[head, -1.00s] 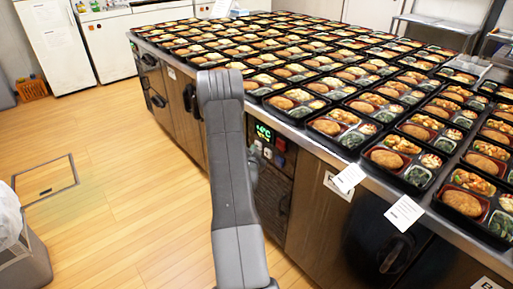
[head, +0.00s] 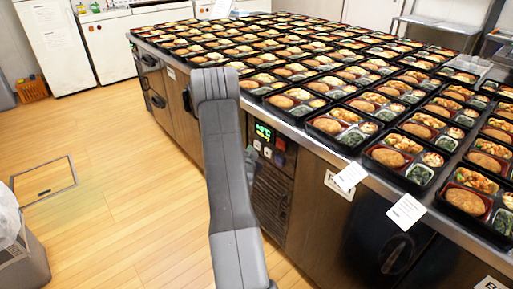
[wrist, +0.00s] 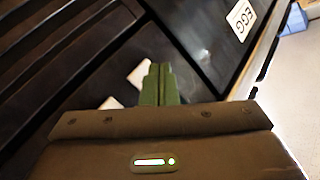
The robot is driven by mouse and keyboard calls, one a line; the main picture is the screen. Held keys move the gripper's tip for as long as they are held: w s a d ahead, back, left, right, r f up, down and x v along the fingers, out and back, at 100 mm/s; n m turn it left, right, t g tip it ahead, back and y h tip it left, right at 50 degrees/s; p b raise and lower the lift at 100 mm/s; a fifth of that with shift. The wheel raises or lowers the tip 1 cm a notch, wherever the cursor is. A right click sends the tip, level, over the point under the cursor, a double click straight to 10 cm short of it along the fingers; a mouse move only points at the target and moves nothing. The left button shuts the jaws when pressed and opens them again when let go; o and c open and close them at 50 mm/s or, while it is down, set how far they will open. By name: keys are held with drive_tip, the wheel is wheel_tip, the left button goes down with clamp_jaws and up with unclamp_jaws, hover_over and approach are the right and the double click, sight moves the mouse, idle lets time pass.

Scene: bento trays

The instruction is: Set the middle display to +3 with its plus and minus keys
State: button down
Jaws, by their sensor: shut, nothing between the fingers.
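The display (head: 263,132) is a small lit green readout on the dark control panel at the front of the counter. Its digits are too small to read surely. Two small pale keys sit just below it, one on the left (head: 257,145) and one on the right (head: 267,152); their signs cannot be read. In the wrist view my gripper (wrist: 160,72) has its green fingers shut together and empty, close to two pale square patches that look like the keys. Contact cannot be told.
A red switch (head: 280,143) is right of the display, and a dark louvred grille (head: 271,195) is below. Many bento trays (head: 325,126) cover the counter, with paper tags over its edge. An EGG label (wrist: 241,20) shows in the wrist view.

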drive_tip(key=s+a+b, duration=0.1)
drive_tip(key=a, duration=0.1)
drive_tip(key=s+a+b, duration=0.1)
drive_tip(key=s+a, duration=0.1)
idle(0.5)
drive_tip(key=c, duration=2.1)
unclamp_jaws()
